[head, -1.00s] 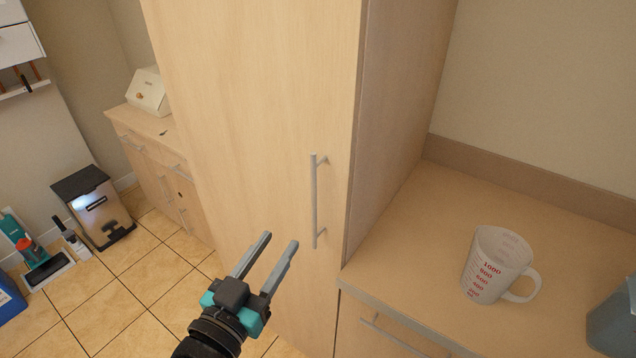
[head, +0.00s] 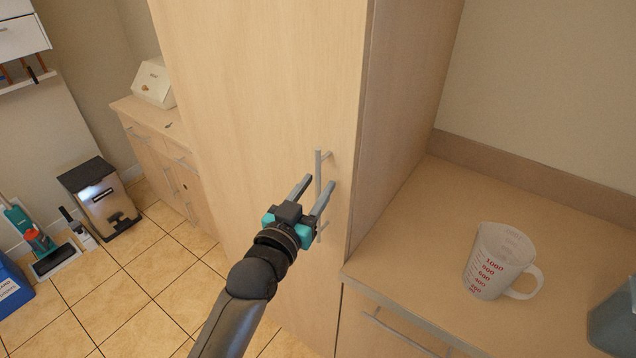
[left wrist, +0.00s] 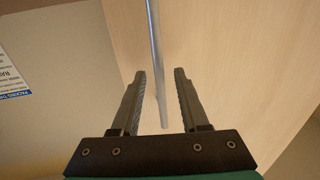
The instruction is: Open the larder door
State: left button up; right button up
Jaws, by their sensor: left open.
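The larder door (head: 260,90) is the tall pale wood front of the cabinet, and it looks closed. Its upright metal bar handle (head: 318,165) is near the door's right edge. My left gripper (head: 320,186) is open at the handle, with its fingers on either side of the bar in the head view. In the left wrist view, the handle (left wrist: 155,60) runs down between the two open fingers (left wrist: 158,78), apart from both. The gripper hides part of the handle's lower half in the head view. My right gripper is not in view.
A worktop (head: 420,230) with a measuring jug (head: 498,262) stands right of the larder. A drawer handle (head: 390,330) is below it. A bin (head: 100,198) and a low cabinet (head: 160,160) are at the left.

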pick_arm(q)
jog(key=shift+w+d, duration=0.25)
jog(key=shift+w, duration=0.35)
jog(key=shift+c, duration=0.2)
grip_shut()
dwell(1.0)
